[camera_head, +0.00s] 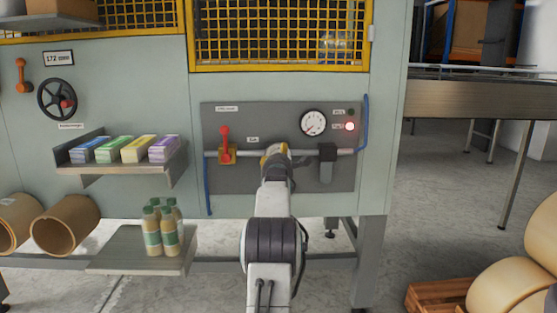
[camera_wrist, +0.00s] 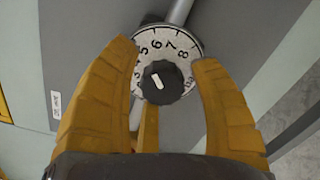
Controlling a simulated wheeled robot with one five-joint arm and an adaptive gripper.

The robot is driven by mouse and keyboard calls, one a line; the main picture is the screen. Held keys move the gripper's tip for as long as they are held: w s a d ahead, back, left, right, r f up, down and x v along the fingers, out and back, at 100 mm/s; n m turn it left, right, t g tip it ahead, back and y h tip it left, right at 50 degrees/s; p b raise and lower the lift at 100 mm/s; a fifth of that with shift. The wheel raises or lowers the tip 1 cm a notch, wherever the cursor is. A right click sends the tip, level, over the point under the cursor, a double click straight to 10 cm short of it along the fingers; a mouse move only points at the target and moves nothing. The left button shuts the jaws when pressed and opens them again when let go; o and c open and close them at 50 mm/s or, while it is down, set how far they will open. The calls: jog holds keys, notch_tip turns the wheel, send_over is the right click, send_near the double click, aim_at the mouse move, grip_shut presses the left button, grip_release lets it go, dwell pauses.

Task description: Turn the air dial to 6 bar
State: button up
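My gripper (camera_wrist: 165,60) is open, with yellow fingers spread left and right of the dial. Whether they touch it is unclear. In the head view my gripper (camera_head: 274,152) is at the pipe on the grey panel and hides the dial. The round gauge (camera_head: 313,122) has a red needle pointing to the lower left.
A red-handled valve (camera_head: 226,147) is on the pipe left of my gripper, and a dark filter unit (camera_head: 327,164) is close on its right. Shelves with cartons (camera_head: 138,149) and bottles (camera_head: 152,232) stick out at left.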

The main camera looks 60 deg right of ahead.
jog(key=shift+o, duration=0.3)
jog(key=shift+s+a, duration=0.1)
jog(key=v, duration=1.1)
jog(key=shift+a, duration=0.35)
jog(key=shift+s, duration=0.1)
jog(key=f, duration=0.1)
jog(key=d+f+b, duration=0.1)
jog(key=f, duration=0.1)
jog(key=shift+w+d+f, duration=0.2)
jog(key=shift+w+d, duration=0.1)
jog(key=shift+w, duration=0.05)
jog(key=shift+w+d+r+m, duration=0.7)
jog(key=shift+d+m, duration=0.8)
jog(key=shift+m, duration=0.9)
jog(key=shift+w+d+r+m, duration=0.35)
jog(key=shift+w+d+m, duration=0.9)
jog(key=shift+m, duration=1.15)
jog(key=shift+w+d+r+m, duration=0.55)
jog(key=shift+d+m, duration=1.2)
jog(key=shift+m, duration=0.65)
